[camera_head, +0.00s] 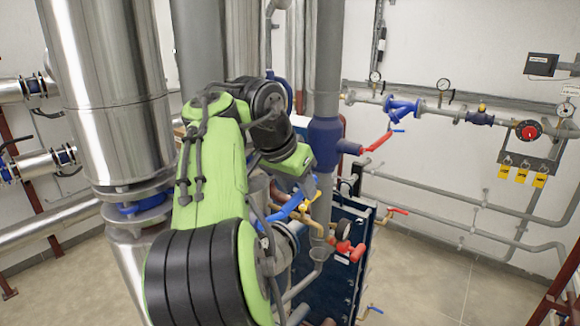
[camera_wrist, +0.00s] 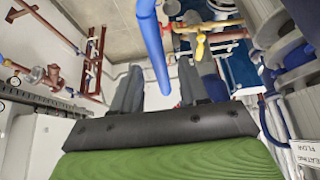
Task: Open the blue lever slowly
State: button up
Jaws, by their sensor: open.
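The blue lever (camera_head: 286,208) shows in the head view just below my wrist, beside a yellow part, in front of the blue plate exchanger. In the wrist view the blue lever (camera_wrist: 153,42) comes down from the top edge, its rounded end between the two grey fingers or just past them in depth. My gripper (camera_wrist: 160,68) is open, with a finger on either side of the lever's end. I cannot tell whether either finger touches it. In the head view my gripper (camera_head: 307,188) is partly hidden by my green wrist.
A yellow valve handle (camera_wrist: 199,47) is right of the lever in the wrist view. The blue plate exchanger (camera_head: 345,255), a grey vertical pipe (camera_head: 326,70) and a red-handled valve (camera_head: 378,142) stand close by. Floor at the right (camera_head: 440,275) is clear.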

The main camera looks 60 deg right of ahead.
jog(key=p+v, duration=0.3)
jog(key=v, duration=1.2)
jog(key=shift+r, duration=0.1)
